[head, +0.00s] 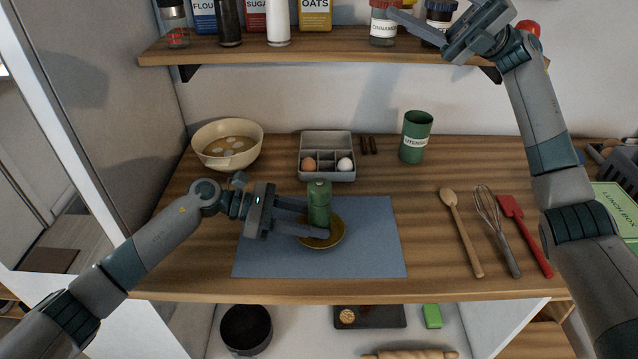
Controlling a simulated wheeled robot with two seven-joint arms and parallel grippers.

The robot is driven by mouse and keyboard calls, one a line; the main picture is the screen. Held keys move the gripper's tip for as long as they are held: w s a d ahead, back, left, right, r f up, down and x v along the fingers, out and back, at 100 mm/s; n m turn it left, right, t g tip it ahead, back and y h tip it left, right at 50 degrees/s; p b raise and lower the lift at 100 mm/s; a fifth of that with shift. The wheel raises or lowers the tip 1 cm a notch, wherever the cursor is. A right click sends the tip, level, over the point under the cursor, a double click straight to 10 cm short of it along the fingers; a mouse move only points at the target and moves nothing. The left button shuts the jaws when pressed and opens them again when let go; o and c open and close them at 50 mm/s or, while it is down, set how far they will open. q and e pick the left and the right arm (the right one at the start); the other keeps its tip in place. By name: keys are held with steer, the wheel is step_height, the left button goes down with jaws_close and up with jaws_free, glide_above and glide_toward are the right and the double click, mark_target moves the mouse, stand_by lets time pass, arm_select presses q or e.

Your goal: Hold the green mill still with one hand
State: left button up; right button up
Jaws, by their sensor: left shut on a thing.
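The green mill (319,201) stands upright on a round brown-gold dish (341,236) on the blue mat (370,262). My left gripper (318,222) reaches in from the left and is shut on the mill, with one finger behind it and one in front. The front finger hides part of the mill's lower end and of the dish. My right gripper (425,25) is raised at the upper right, in front of the shelf by the cinnamon jar (383,26). Its jaw opening is hard to make out.
A bowl (239,155) and an egg box (327,174) stand behind the mat, with the green utensil cup (415,138) further right. A wooden spoon (459,231), whisk (497,232) and red spatula (524,236) lie to the right. The shelf (330,45) overhangs the back.

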steer(key=s+a+f+n+g+h, duration=0.1)
steer(key=s+a+f+n+h, duration=0.15)
steer(key=a, duration=0.25)
steer(key=s+a+f+n+h, duration=0.1)
steer(key=a+f+h, duration=0.15)
steer(key=a, duration=0.25)
steer(key=n+t+h, duration=0.5)
steer(key=n+h, duration=0.5)
steer(key=h, duration=0.7)
glide_above(319, 184)
step_height(319, 184, down, 16)
steer(key=shift+f, duration=0.1)
steer(key=shift+f, duration=5.95)
steer(key=c, duration=1.1)
